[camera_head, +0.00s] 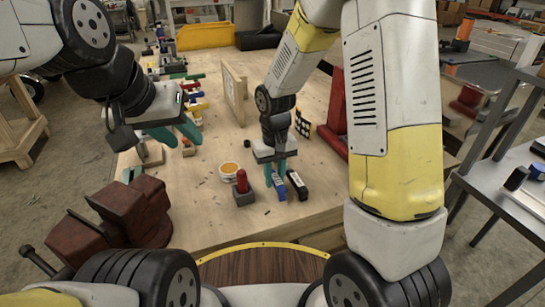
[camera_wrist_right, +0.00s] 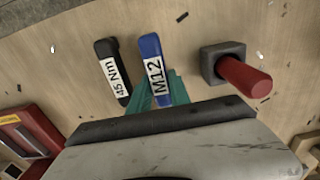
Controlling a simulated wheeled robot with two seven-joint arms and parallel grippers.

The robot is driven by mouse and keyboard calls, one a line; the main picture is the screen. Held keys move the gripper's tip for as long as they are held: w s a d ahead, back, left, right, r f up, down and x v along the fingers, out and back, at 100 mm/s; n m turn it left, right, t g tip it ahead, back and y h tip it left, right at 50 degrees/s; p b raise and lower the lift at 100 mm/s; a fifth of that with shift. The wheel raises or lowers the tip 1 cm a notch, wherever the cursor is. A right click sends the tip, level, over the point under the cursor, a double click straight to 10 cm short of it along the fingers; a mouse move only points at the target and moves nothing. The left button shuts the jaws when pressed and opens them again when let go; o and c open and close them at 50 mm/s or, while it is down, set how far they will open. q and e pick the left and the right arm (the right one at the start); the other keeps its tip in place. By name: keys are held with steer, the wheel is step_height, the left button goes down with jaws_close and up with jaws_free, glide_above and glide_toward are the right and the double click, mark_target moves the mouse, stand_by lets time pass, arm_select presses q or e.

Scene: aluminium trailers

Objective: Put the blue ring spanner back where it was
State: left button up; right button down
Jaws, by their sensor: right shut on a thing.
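The blue ring spanner (camera_head: 279,190) is at the front middle of the wooden bench in the head view. In the right wrist view it is a blue bar (camera_wrist_right: 150,48) with a white M12 label. My right gripper (camera_head: 276,172) points down at it, with the teal fingers (camera_wrist_right: 168,88) shut around its near end. Whether the spanner touches the bench is hard to tell. My left gripper (camera_head: 174,135) is open and empty over the left side of the bench. The place where the spanner was is not marked in these views.
A black bar labelled 45 Nm (camera_wrist_right: 113,70) lies close beside the spanner. A grey block with a red handle (camera_wrist_right: 243,75) stands on its other side. A red vise (camera_head: 130,210) is at the front left, and an upright wooden board (camera_head: 234,90) stands behind.

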steer(key=shift+f, duration=0.8)
stand_by(0.4)
steer(key=c, duration=1.1)
jaws_free()
steer(key=shift+r, duration=3.95)
